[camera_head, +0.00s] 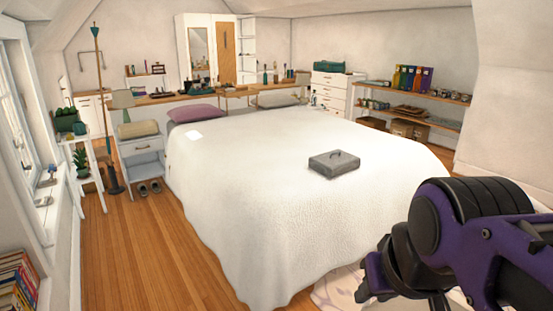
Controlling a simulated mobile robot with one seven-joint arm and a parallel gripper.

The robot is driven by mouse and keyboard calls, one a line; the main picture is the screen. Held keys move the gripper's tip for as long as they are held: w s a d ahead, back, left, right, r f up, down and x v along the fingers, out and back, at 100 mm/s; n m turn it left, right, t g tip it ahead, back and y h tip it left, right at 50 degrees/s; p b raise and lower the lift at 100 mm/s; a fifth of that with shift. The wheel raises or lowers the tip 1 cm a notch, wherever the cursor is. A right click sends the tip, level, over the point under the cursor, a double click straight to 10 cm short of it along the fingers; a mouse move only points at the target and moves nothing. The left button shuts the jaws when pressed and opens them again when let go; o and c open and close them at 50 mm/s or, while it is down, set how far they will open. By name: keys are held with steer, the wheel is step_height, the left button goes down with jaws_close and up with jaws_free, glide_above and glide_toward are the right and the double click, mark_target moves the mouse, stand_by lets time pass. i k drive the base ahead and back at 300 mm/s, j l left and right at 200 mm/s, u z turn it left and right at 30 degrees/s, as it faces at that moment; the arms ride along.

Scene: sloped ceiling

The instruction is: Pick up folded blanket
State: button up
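A tan, folded-looking bundle (138,129) lies on top of the white nightstand (144,150) left of the bed; it looks like the folded blanket, but it is small at this distance. A teal bundle (329,66) on the white dresser at the back is also soft-looking, and I cannot tell what it is. My gripper (372,278) is at the lower right, in front of the near side of the bed and far from both. Its fingers are partly hidden by my purple and black arm, so its opening is unclear.
The large white bed (270,200) fills the middle, with a grey case (334,163) on it. Wooden floor (140,240) is clear left of the bed. A floor lamp (105,110), shoes (149,188) and a plant stand (88,180) stand near the nightstand.

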mark_target(335, 160)
steer(key=l+u, duration=0.1)
steer(key=u, duration=0.25)
steer(key=l+u, duration=0.15)
steer(key=u, duration=0.2)
steer(key=i+l+u, duration=0.1)
steer(key=u, duration=0.3)
steer(key=k+l+u, duration=0.1)
steer(key=k, duration=0.3)
steer(key=k+l+u, duration=0.1)
steer(key=k, duration=0.25)
steer(key=k+l+z, duration=0.15)
steer(key=k, duration=0.2)
steer(key=k+l+z, duration=0.15)
steer(key=l+z, duration=0.2)
steer(key=l, duration=0.25)
steer(key=l+z, duration=0.25)
steer(key=l, duration=0.2)
steer(key=l+z, duration=0.2)
steer(key=l, duration=0.25)
steer(key=i+l+z, duration=0.2)
steer(key=l, duration=0.2)
steer(key=l+z, duration=0.25)
steer(key=l, duration=0.2)
steer(key=i+l+z, duration=0.2)
steer(key=l, duration=0.15)
steer(key=i+l+z, duration=0.4)
steer(key=i+l, duration=0.25)
steer(key=i+l+u, duration=0.15)
steer(key=i+u, duration=0.35)
steer(key=i, duration=0.55)
